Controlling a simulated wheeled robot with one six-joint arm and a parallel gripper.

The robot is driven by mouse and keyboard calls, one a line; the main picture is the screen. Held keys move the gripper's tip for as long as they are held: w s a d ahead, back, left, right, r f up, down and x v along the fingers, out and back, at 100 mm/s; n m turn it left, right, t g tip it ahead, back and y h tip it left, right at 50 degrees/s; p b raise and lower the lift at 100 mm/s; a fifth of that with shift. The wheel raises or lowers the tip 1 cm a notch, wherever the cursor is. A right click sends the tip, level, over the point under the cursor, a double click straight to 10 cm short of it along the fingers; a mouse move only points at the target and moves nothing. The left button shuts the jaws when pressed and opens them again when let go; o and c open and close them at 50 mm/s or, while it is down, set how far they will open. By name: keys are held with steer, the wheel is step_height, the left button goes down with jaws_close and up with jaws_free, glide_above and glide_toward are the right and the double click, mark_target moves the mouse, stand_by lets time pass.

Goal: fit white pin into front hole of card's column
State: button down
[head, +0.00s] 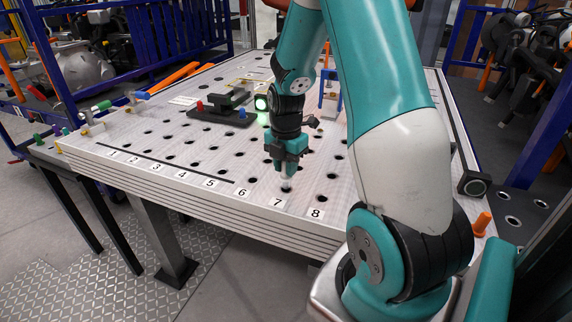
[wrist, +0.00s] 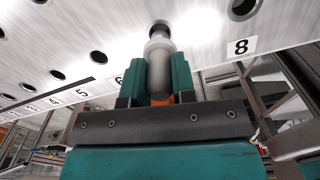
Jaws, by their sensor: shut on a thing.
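My gripper (head: 287,160) is shut on a white pin (head: 286,183) and points down at the front edge of the perforated table (head: 150,140). The pin is upright, its lower end at the front hole above the label 7 (head: 278,203). In the wrist view the pin (wrist: 158,70) stands between the two fingers, its tip at a dark hole (wrist: 160,30). I cannot tell whether the tip is inside the hole or just over it. A small white card (head: 183,100) lies farther back on the left; its print is too small to read.
Labels 1 to 8 line the front edge; label 8 (head: 316,213) is right of my gripper. A dark fixture with red and blue knobs (head: 222,106) stands behind left. A blue frame (head: 330,92) stands behind. An orange peg (head: 482,222) is at the right.

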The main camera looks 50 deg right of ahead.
steer(key=shift+f+b, duration=1.05)
steer(key=shift+f, duration=0.65)
steer(key=c, duration=0.8)
jaws_free()
steer(key=shift+c, duration=0.2)
